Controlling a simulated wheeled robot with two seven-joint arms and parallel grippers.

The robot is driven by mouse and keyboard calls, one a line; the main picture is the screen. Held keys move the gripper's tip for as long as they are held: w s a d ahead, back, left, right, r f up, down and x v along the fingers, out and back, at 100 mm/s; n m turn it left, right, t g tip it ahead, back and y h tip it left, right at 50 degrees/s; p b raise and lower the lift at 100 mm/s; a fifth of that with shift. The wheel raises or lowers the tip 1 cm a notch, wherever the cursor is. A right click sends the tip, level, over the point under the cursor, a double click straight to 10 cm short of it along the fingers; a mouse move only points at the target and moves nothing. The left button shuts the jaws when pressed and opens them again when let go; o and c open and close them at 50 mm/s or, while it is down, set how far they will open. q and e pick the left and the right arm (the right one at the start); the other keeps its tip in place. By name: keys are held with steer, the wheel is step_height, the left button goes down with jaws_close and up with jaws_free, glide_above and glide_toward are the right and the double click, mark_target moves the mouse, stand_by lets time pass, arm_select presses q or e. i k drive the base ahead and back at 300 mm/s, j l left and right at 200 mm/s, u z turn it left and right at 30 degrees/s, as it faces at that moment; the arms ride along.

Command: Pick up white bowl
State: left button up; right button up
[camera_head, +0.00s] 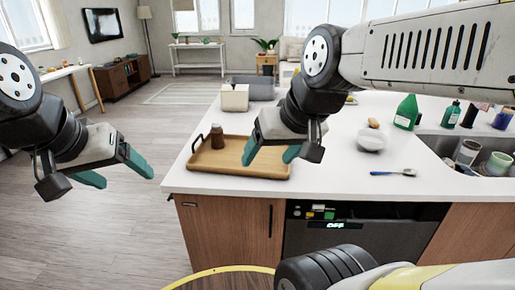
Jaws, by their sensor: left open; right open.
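A small white bowl (371,140) stands on the white island counter, left of the sink. My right gripper (270,152) hangs over the right part of the wooden tray, left of the bowl and apart from it. Its teal fingers are open with nothing between them. My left gripper (113,172) is out over the floor, left of the counter, open and empty.
The wooden tray (215,165) holds a brown bottle (217,136). A brush (393,173) with a blue handle lies in front of the bowl, and a brown object (373,123) lies behind it. A green bottle (406,112) stands to the right. The sink (440,146) holds several cups.

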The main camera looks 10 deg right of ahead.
mark_target(371, 142)
steer(key=z, duration=1.55)
steer(key=i+l, duration=0.3)
steer(key=i, duration=0.15)
steer(key=i+l+u, duration=0.55)
steer(key=i+l, duration=0.15)
steer(key=u, duration=0.9)
